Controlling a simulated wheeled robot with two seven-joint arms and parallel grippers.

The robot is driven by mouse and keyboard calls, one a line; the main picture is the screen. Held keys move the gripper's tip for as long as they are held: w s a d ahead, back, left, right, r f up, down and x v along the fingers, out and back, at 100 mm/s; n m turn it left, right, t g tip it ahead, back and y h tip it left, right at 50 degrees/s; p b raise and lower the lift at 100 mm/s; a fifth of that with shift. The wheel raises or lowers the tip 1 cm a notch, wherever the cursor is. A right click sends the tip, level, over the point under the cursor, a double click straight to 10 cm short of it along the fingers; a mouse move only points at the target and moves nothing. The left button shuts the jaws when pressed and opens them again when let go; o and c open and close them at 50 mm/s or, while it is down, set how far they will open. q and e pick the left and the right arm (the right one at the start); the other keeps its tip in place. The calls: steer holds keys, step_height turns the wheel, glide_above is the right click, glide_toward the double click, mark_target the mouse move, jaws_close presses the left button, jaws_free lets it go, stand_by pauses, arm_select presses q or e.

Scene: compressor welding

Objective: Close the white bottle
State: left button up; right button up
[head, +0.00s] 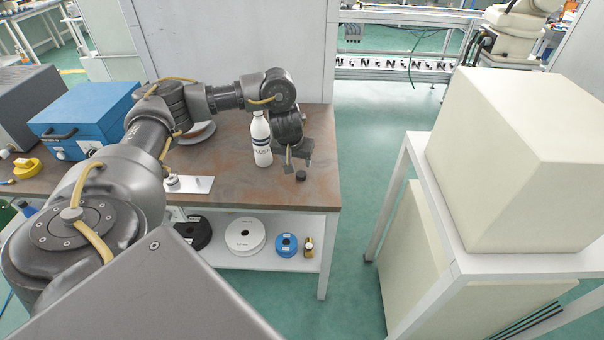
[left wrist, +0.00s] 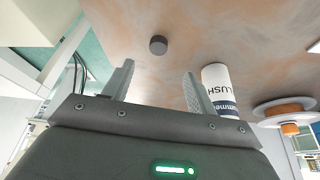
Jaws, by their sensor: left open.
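The white bottle (head: 261,140) stands upright on the brown table, with dark bands and lettering on its side. In the left wrist view the bottle (left wrist: 218,88) is just right of my fingers. A small dark round cap (head: 301,175) lies on the table in front of the bottle and to its right. It also shows in the left wrist view (left wrist: 158,45), beyond the fingertips and between them. My left gripper (head: 297,160) is open and empty, pointing down above the table beside the bottle. It does not touch the cap. My right gripper is not in view.
The brown table (head: 236,188) has its right edge close to the gripper. A blue case (head: 85,118) and a yellow object (head: 27,167) are at the left. A metal plate (head: 190,185) lies left of the bottle. Large cream boxes (head: 520,160) stand on a white rack at the right.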

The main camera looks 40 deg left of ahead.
arm_select(q)
steer(key=b, duration=0.3)
glide_above(301, 174)
steer(key=s+d, duration=0.1)
steer(key=s, duration=0.2)
step_height(301, 174, down, 5)
steer(key=shift+d+r, duration=0.1)
steer(key=shift+w, duration=0.2)
steer(key=b+x, duration=0.2)
steer(key=x, duration=0.3)
steer(key=shift+b, duration=0.4)
steer(key=shift+w+f, duration=0.2)
steer(key=shift+w, duration=0.05)
steer(key=shift+s+r, duration=0.1)
